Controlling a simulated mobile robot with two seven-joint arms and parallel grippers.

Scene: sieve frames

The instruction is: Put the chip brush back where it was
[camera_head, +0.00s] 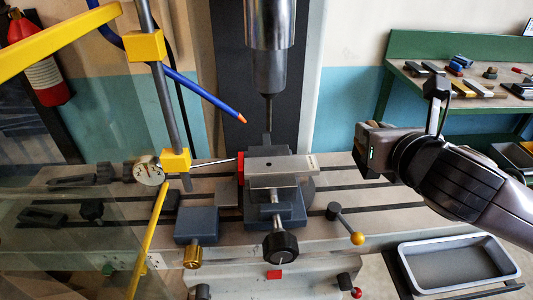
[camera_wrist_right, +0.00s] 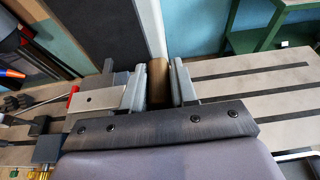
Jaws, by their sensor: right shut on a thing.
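My right gripper (camera_head: 362,150) is at the right of the vise, above the slotted machine table. In the right wrist view, its two fingers (camera_wrist_right: 158,88) are closed around a brown, wood-like piece (camera_wrist_right: 158,70), which I take to be the chip brush's handle. The rest of the brush, including any bristles, is hidden by the fingers and the gripper body. In the head view the held piece cannot be made out clearly. My left gripper is in neither view.
A vise (camera_head: 275,205) clamps a pale metal block (camera_head: 280,166) below the spindle (camera_head: 269,70). A blue hose (camera_head: 205,90) and a dial gauge (camera_head: 149,170) are on the left. A grey tray (camera_head: 455,263) is at lower right. A green bench (camera_head: 455,90) with tools stands behind.

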